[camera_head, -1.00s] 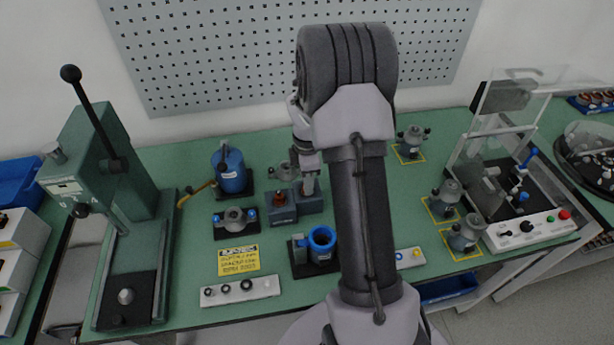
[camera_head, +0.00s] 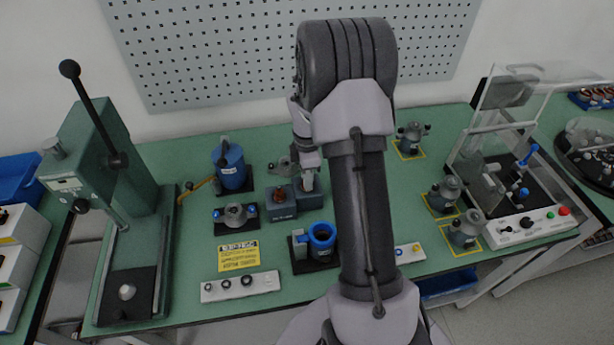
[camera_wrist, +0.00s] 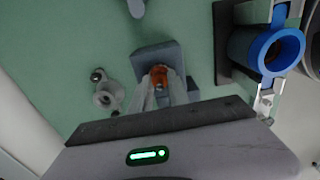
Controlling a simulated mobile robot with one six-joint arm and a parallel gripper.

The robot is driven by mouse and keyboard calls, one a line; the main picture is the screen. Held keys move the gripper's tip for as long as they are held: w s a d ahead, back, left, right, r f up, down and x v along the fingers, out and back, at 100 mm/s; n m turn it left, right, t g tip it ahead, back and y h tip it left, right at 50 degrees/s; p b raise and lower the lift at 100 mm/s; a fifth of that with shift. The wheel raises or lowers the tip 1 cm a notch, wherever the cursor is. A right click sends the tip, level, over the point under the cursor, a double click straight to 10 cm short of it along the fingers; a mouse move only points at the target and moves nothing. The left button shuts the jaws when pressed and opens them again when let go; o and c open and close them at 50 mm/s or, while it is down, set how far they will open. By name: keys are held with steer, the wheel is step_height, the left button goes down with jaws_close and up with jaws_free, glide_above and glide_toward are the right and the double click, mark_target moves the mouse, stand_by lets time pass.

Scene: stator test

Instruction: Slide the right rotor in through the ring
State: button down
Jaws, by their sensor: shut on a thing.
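My gripper (camera_head: 308,183) is at the right-hand block (camera_head: 308,199) of a pair of small grey-blue blocks, pointing down. In the wrist view its fingers (camera_wrist: 161,93) are closed on the right rotor, mostly hidden between them. Orange-copper colour (camera_wrist: 160,75) shows at the fingertips, over a grey-blue block (camera_wrist: 148,56). I cannot tell whether the rotor is clear of the block. The blue ring (camera_head: 322,234) stands on a black base nearer the front, apart from the gripper. It also shows at the right of the wrist view (camera_wrist: 279,38), with its bore open.
A green press (camera_head: 105,180) is at far left. A clear-guarded test station (camera_head: 510,190) and grey motors (camera_head: 444,196) stand at right. My arm covers the middle.

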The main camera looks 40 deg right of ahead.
steer(key=shift+r+p, duration=3.65)
steer(key=shift+r, duration=0.7)
steer(key=shift+f, duration=0.1)
